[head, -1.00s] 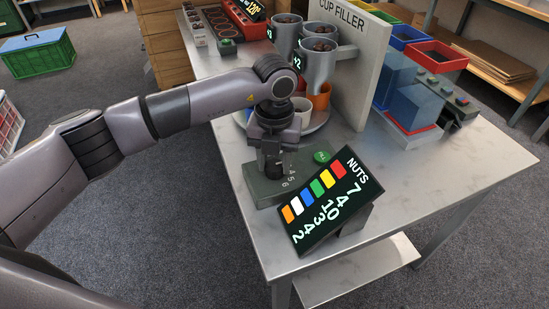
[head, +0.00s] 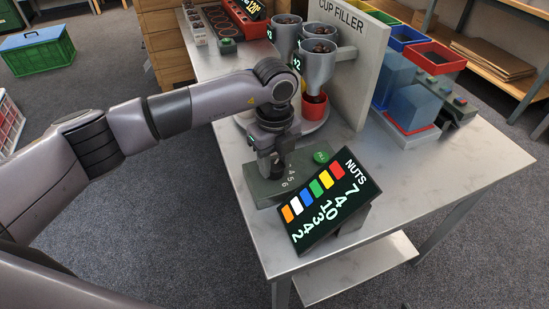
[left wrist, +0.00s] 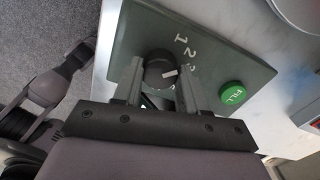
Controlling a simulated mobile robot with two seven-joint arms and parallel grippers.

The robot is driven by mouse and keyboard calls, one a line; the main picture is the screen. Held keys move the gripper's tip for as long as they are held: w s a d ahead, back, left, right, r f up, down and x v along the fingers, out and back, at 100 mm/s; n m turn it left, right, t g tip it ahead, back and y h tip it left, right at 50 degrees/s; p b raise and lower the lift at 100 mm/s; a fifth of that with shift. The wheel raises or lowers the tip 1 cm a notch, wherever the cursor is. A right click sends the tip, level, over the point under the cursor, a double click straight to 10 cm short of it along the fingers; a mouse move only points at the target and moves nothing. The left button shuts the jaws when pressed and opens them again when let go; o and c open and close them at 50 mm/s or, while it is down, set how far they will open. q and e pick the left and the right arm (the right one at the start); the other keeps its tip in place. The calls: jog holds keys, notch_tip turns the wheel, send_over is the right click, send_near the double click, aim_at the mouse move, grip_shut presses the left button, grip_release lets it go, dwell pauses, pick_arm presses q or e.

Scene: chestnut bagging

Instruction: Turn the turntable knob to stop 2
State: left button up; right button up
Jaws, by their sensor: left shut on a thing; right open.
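My left gripper (head: 272,168) points down over the grey-green control box (head: 262,191) on the metal table, with its fingers closed on the knob. In the left wrist view the black knob (left wrist: 159,70) sits between the two fingers. Its white pointer mark aims right, towards the printed numerals (left wrist: 188,55); which numeral it meets is hard to tell. The turntable (head: 322,126) is partly hidden behind my arm. A red cup (head: 315,107) stands on it under a grey funnel (head: 317,65). My right gripper is out of view.
A green FILL button (head: 321,157) is on the box beside the knob. A tilted NUTS display (head: 333,200) stands just in front. The upright CUP FILLER panel (head: 359,75) is behind.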

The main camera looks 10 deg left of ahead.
aim_at(274, 165)
pick_arm(q)
jog(key=shift+r+n, duration=0.1)
jog(key=shift+n, duration=0.2)
jog(key=o, duration=1.1)
jog(key=shift+c, duration=0.2)
notch_tip(274, 165, up, 7)
jog(key=shift+r, duration=0.1)
